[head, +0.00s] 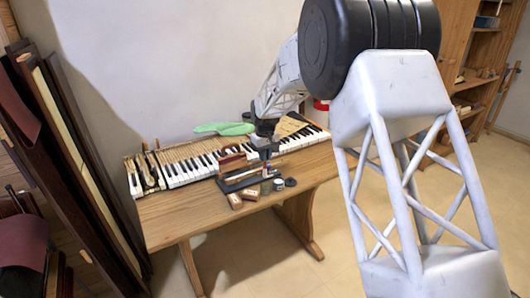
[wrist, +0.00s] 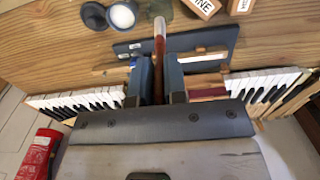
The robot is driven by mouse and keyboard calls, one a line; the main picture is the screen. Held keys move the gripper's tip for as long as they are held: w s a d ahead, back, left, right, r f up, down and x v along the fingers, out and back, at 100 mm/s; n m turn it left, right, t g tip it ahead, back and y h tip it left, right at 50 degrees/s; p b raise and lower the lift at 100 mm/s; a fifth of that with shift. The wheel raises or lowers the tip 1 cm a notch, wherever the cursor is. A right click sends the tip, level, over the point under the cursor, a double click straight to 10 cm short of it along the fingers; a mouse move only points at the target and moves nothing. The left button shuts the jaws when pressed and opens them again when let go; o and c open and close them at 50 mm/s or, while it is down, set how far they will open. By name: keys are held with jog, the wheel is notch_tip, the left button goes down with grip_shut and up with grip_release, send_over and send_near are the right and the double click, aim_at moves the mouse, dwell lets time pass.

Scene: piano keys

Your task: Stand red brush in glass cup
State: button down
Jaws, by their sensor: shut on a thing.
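My gripper (wrist: 160,80) is shut on the red brush (wrist: 160,48), whose slim red-brown shaft shows between the two blue fingers in the wrist view. In the head view my gripper (head: 265,152) is over the table by the keys, and the brush is too small to make out. A greenish, glass-like round thing (wrist: 161,8), perhaps the glass cup, is cut off at the wrist view's top edge, just beyond the brush's pale end.
A dark tray (wrist: 215,40) lies under the brush. A white-topped jar (wrist: 122,16), a dark round lid (wrist: 95,16) and small wooden boxes (head: 235,201) are near the table's front edge. Piano keys (head: 185,170) run behind. Bare wood (head: 185,225) is free at left.

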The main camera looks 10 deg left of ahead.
aim_at(265, 165)
jog(key=shift+f, duration=3.05)
jog(key=c, duration=1.1)
grip_release()
jog(key=shift+r, duration=3.85)
